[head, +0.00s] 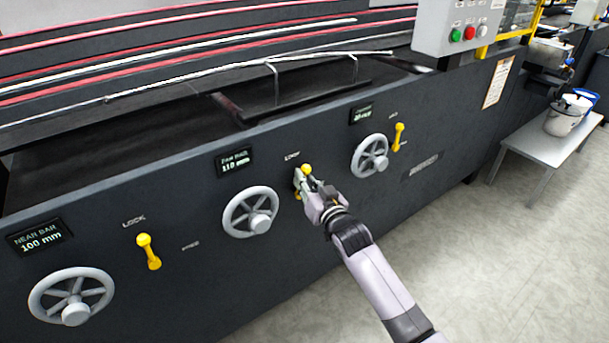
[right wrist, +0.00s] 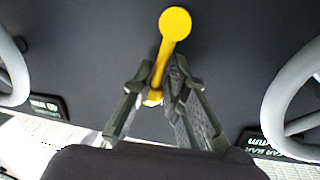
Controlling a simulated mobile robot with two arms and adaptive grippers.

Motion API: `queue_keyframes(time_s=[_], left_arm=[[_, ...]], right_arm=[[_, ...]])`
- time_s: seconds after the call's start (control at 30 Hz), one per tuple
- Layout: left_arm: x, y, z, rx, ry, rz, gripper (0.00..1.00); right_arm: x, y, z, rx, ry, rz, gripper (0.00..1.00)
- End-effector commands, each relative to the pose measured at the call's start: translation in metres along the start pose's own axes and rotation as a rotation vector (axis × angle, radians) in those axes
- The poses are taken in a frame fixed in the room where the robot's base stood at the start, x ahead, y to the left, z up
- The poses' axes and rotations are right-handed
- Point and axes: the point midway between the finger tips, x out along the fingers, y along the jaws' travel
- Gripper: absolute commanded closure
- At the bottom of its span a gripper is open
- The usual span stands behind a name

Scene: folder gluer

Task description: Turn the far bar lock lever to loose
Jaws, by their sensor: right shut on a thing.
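The far bar lock lever (head: 306,170) is a yellow lever with a round knob on the dark machine front, just right of the far bar handwheel (head: 250,212). Its knob is up, near the small "LOCK" lettering. My right gripper (head: 309,186) is at the lever, shut on its shaft. In the right wrist view the yellow lever (right wrist: 174,24) slants between the two fingers of the gripper (right wrist: 160,88), with the knob sticking out beyond the fingertips. The gripper hides part of the shaft, the pivot and the lettering on its right. My left gripper is out of view.
The far bar display (head: 236,161) reads 110 mm. The near bar lever (head: 148,252) and near bar handwheel (head: 71,296) are at left. Another handwheel (head: 370,156) and yellow lever (head: 398,137) are at right. A white table (head: 545,140) with buckets stands farther right. Open floor lies in front.

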Motion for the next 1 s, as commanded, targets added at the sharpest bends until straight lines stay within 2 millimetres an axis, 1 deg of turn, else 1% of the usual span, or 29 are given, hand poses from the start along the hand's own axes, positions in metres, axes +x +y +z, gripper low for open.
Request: queue_keyframes(time_s=[0.1, 0.3, 0.43, 0.53, 0.67, 0.77, 0.87, 1.0], left_arm=[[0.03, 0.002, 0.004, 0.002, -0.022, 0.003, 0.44], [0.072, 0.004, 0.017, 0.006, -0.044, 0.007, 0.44], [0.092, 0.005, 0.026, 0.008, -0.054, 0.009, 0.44], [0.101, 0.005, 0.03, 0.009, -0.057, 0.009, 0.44], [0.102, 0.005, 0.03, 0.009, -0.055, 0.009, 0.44], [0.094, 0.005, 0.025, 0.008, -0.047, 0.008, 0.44], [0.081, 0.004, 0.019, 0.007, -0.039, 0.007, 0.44], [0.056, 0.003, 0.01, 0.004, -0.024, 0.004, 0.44]], right_arm=[[0.0, -0.001, -0.002, 0.078, -0.017, -0.003, 1.0], [0.001, 0.004, 0.0, 0.208, -0.043, -0.002, 1.0], [0.002, 0.008, 0.002, 0.305, -0.063, -0.003, 1.0], [0.003, 0.013, 0.004, 0.398, -0.081, -0.002, 1.0], [0.004, 0.019, 0.008, 0.519, -0.103, -0.003, 1.0], [0.005, 0.024, 0.011, 0.611, -0.123, -0.003, 1.0], [0.006, 0.027, 0.015, 0.706, -0.14, -0.004, 1.0], [0.007, 0.033, 0.019, 0.837, -0.165, -0.004, 1.0]])
